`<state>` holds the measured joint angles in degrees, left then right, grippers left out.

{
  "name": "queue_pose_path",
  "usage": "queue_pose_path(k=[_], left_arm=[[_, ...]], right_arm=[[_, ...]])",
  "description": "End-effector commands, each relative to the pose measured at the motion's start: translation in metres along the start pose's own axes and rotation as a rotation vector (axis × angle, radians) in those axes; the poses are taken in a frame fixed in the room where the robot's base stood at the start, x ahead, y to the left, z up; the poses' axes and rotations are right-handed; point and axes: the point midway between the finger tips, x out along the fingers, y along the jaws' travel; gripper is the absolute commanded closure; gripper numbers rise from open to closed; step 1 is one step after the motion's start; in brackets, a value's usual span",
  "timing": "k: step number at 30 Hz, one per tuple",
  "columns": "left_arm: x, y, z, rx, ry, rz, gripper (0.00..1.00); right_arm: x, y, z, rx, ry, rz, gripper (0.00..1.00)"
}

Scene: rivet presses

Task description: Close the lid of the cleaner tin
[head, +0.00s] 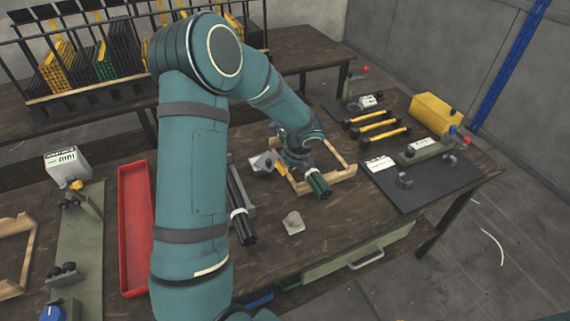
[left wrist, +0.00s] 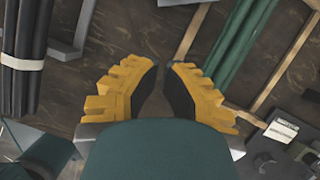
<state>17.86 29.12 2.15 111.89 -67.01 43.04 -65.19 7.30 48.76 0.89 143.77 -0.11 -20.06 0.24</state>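My left gripper (head: 279,171) is above the middle of the dark wooden bench, beside a wooden frame. In the left wrist view its two yellow fingers with dark pads (left wrist: 164,72) stand apart, with bare bench between them and nothing held. I cannot make out a cleaner tin or its lid for sure. A small grey block-like object (head: 293,223) lies on the bench in front of the gripper, apart from it; its kind is unclear. My left arm covers part of the bench. My right gripper is not in view.
Black rods (head: 242,215) with a white band lie left of the gripper. Green rods (head: 318,184) and the wooden frame (head: 337,178) lie right. A red tray (head: 135,230), white box (head: 68,165), dark mat (head: 430,185) and yellow container (head: 434,114) stand around. The front middle is mostly clear.

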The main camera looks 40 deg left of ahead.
Motion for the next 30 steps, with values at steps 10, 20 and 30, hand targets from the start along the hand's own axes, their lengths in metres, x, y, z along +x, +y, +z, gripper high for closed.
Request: queue_pose_path(k=[10,20,30], left_arm=[[0.072,0.002,-0.001,-0.004,0.002,0.005,1.0],[0.079,0.001,0.035,-0.006,0.0,0.002,1.0],[0.08,0.001,0.038,-0.005,0.0,0.003,1.0]], right_arm=[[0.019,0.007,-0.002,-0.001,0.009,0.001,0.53],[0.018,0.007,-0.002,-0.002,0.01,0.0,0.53],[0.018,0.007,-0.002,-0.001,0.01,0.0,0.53]])
